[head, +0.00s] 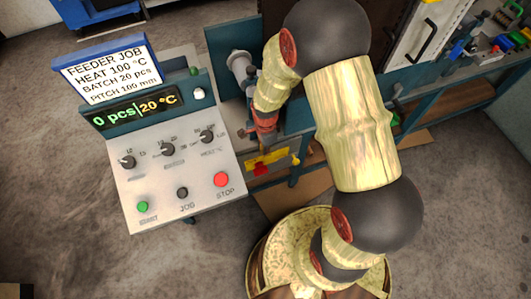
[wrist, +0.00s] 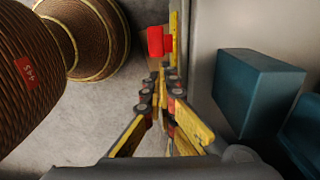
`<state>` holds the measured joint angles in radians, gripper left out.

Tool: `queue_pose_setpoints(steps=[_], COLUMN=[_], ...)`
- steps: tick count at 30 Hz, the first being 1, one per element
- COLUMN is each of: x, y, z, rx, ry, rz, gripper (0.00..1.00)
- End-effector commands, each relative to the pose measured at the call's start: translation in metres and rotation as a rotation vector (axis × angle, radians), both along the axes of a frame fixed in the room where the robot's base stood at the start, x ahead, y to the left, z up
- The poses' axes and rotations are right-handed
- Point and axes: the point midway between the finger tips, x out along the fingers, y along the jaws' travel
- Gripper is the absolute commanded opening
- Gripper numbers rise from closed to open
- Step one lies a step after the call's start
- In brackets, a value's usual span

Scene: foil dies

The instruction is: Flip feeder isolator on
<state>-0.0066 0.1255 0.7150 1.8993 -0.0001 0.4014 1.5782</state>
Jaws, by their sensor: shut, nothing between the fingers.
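The feeder isolator appears as a red handle (wrist: 158,41) on a narrow yellow plate (wrist: 173,38) in the wrist view, just beyond my fingertips. In the head view the yellow plate with red on it (head: 266,162) shows low beside the control panel, partly hidden by my arm. My gripper (wrist: 161,80) is shut and empty, pointing towards the handle. I cannot tell whether the fingertips touch it. In the head view my gripper (head: 264,142) is small and partly blended with the machine behind, just above the plate.
A control panel (head: 183,180) with knobs and buttons stands left of my arm; its display (head: 135,107) reads 0 pcs, 20 °C. A teal block (wrist: 255,88) stands to the right in the wrist view. A bench with coloured items (head: 490,45) is at the upper right.

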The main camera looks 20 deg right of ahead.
Motion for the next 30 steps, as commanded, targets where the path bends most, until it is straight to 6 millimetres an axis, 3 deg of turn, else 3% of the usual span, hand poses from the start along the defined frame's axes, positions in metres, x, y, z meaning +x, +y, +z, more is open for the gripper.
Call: queue_pose_setpoints(steps=[6,15,21,30], x=[-0.001,-0.001,0.000,0.000], y=[0.000,0.000,0.000,0.000], z=[-0.047,-0.100,-0.117,-0.119], rx=[0.000,0.000,0.000,0.000], ry=[0.004,0.002,0.001,0.000], rz=[0.000,0.001,0.001,0.001], gripper=[0.00,0.00,0.00,0.00])
